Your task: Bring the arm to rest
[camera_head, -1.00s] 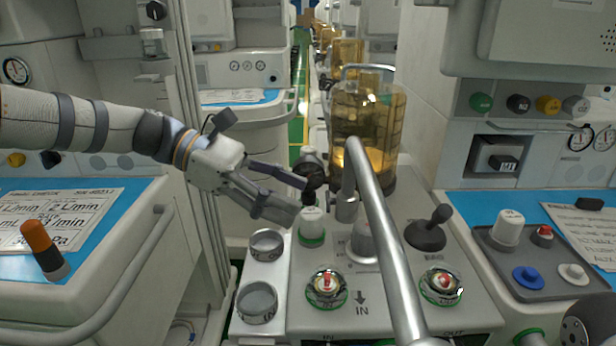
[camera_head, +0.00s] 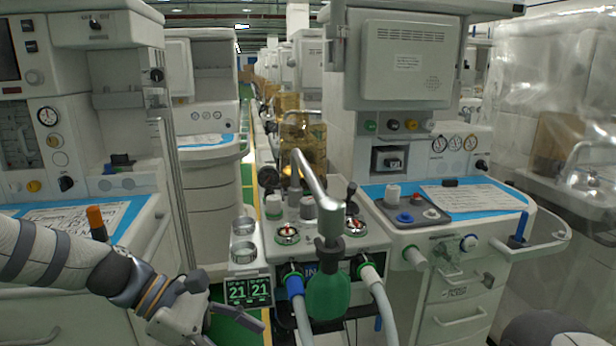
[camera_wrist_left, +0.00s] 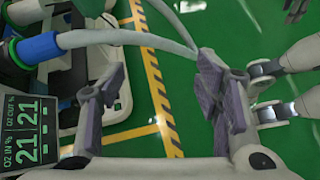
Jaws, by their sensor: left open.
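My left arm (camera_head: 55,260) comes in low from the left in the head view. My left gripper (camera_head: 228,325) hangs near the bottom edge, in front of the carts and below the small display. In the left wrist view its two fingers (camera_wrist_left: 160,85) stand wide apart with nothing between them. Green floor with yellow and black striped lines shows below them.
The central cart carries valve knobs, a bent metal pipe (camera_head: 310,178), a green bag (camera_head: 328,295) and hoses (camera_head: 301,310). A display reading 21 (camera_head: 248,291) sits close to my left gripper. A left cart (camera_head: 150,225) and right cart (camera_head: 450,270) flank it.

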